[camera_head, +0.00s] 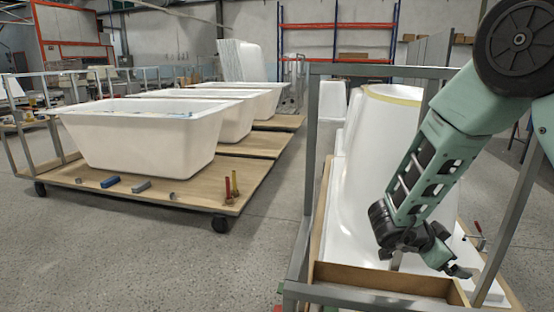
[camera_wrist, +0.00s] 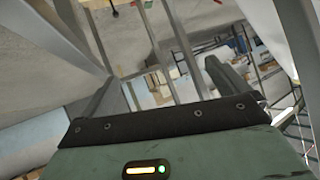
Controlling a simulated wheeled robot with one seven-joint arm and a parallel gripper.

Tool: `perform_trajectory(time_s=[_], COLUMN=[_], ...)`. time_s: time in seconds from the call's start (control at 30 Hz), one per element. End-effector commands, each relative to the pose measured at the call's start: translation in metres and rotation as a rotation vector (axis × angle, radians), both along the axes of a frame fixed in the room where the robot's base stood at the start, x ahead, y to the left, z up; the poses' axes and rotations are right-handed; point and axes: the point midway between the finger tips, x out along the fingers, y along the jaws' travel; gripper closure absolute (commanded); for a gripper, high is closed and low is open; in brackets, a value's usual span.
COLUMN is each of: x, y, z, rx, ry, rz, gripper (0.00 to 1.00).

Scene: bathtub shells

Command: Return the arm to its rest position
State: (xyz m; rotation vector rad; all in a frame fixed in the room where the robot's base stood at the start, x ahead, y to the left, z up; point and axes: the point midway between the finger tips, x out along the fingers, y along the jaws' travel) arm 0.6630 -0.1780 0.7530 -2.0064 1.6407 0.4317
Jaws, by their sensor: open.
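My green arm reaches down from the upper right in the head view. My gripper (camera_head: 458,270) is low at its end, in front of a white shell (camera_head: 380,130) standing in a metal-framed cart. In the wrist view my gripper (camera_wrist: 163,85) shows its two dark fingers spread apart with nothing between them. The wrist picture is tilted and shows grey frame bars and far shelving beyond the fingers. I cannot tell whether the gripper touches the cart or the shell.
The cart's metal frame (camera_head: 308,190) and wooden tray edge (camera_head: 385,280) are close around the gripper. White bathtubs (camera_head: 150,140) sit on wheeled wooden platforms at left. Grey floor (camera_head: 110,265) is clear in front.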

Motion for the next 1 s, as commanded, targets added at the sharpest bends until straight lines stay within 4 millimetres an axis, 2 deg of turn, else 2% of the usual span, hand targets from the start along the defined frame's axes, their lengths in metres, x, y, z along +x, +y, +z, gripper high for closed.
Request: perform_trajectory(time_s=[0.13,0.23,0.37,0.47,0.63,0.77,1.0], x=[0.027,0.042,0.043,0.026,-0.028,-0.07,-0.14], y=[0.006,0.02,0.047,0.066,0.083,0.081,0.058], z=[0.013,0.025,0.039,0.044,0.046,0.044,0.042], rx=[0.086,0.163,0.259,0.321,0.386,0.402,0.394], ry=[-0.052,-0.067,-0.025,0.057,0.271,0.441,0.741], rz=[0.208,0.41,0.693,0.896,1.17,1.296,1.414], gripper=[0.0,0.0,0.0,0.0,0.0,0.0,0.0])
